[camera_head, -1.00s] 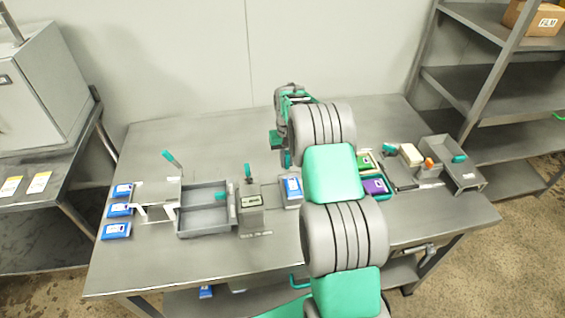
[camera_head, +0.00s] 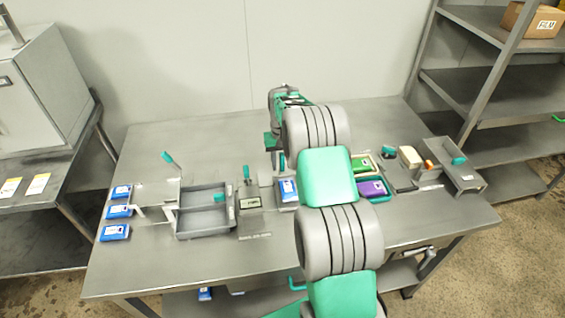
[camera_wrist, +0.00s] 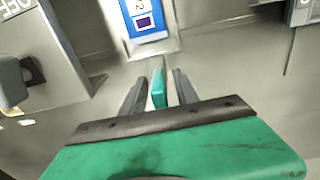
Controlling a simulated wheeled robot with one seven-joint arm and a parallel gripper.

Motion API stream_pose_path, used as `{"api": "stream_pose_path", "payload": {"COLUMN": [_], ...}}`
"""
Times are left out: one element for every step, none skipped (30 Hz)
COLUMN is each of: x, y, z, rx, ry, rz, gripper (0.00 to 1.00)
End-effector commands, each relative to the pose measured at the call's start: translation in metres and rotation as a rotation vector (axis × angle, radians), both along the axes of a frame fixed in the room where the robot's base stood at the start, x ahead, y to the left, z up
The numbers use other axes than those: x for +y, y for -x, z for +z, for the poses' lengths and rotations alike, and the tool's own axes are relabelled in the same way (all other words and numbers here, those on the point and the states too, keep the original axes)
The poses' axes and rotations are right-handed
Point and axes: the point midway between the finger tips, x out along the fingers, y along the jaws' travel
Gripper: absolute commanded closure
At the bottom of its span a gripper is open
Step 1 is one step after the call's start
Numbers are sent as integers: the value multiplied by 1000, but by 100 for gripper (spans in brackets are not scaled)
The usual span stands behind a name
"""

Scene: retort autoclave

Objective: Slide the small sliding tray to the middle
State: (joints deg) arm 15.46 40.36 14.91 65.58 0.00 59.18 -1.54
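The small sliding tray (camera_wrist: 172,44) shows in the wrist view as a pale, shallow carrier with a blue-and-white packet (camera_wrist: 147,18) on it. In the head view the packet (camera_head: 288,190) lies right of a grey block, partly hidden by my arm. A teal upright handle (camera_wrist: 158,88) stands at the tray's near side in the wrist view. My gripper (camera_wrist: 159,92) has its two dark fingers on either side of this handle, with narrow gaps visible. In the head view my gripper (camera_head: 277,158) is mostly hidden; whether the handle joins the tray is unclear.
A grey block with a label (camera_head: 250,203) and teal lever stands left of the packet. Further left are a two-part grey bin (camera_head: 205,232) and several blue packets (camera_head: 115,232). Green and purple packets (camera_head: 373,188) and another grey tray (camera_head: 470,184) lie right. The table's front is clear.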

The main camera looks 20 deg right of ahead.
Motion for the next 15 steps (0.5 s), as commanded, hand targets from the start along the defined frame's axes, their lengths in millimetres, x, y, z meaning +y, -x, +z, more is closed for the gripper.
{"api": "stream_pose_path", "payload": {"x": [0, 0, 0, 0, 0, 0, 0, 0, 0, 0, 0, 0, 0, 0, 0], "y": [-1, -1, -1, -1, -1, -1, -1, -1, -1, -1, -1, 0, 0, 0, 0], "z": [5, 9, 15, 22, 28, 36, 43, 49, 57, 61, 65, 70, 73, 74, 76], "rx": [-3, -3, -5, -6, -5, -6, -6, -7, -5, -5, -4, -4, -3, -3, -2], "ry": [1, 1, 1, 1, 1, 1, 1, 2, 1, 1, 1, 1, 1, 1, 0], "rz": [0, 0, 0, 0, 0, 0, 0, 0, 0, 0, 0, 0, 0, 0, 0], "gripper": [64, 64, 64, 64, 64, 64, 64, 64, 64, 64, 64, 64, 64, 64, 64]}}
